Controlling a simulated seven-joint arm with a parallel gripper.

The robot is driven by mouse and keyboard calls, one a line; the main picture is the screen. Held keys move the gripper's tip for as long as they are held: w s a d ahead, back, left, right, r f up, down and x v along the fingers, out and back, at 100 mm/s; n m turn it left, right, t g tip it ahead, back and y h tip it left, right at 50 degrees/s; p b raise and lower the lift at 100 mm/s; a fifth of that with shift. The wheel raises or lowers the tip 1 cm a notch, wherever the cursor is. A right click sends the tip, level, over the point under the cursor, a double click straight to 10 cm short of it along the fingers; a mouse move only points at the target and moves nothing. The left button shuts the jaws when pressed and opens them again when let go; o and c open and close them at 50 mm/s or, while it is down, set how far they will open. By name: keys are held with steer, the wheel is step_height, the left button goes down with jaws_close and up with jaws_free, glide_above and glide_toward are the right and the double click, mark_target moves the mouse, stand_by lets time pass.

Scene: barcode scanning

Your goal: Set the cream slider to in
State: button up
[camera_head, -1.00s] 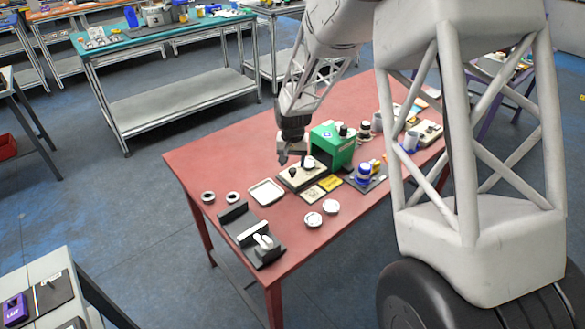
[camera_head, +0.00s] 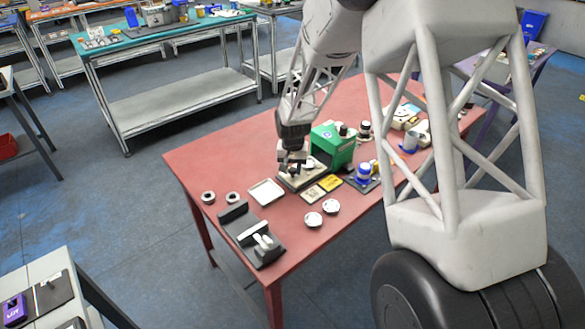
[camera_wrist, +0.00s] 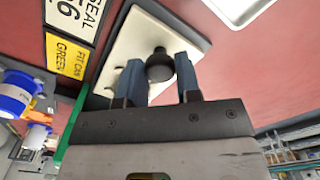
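A cream plate with a round black knob lies on the red table; I take it for the cream slider. In the wrist view the cream plate (camera_wrist: 125,52) is under my fingers and the black knob (camera_wrist: 159,66) shows between them. My gripper (camera_wrist: 160,82) is open, one blue-grey finger on each side of the knob; whether either touches it I cannot tell. In the head view my gripper (camera_head: 292,160) is low over the cream plate (camera_head: 297,183), hiding part of it and the black knob.
A green box (camera_head: 334,148) stands close behind the plate. Yellow and cream label cards (camera_head: 330,183), a blue-and-white item (camera_head: 365,173) and a white tray (camera_head: 266,192) are near. Two white discs (camera_head: 313,220) and a dark fixture (camera_head: 250,235) sit in front. Table space at the front right is clear.

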jaws_close()
steer(key=shift+w+d, duration=2.5)
steer(key=o, duration=0.9)
jaws_free()
steer(key=shift+r, duration=0.15)
steer(key=shift+r, duration=3.8)
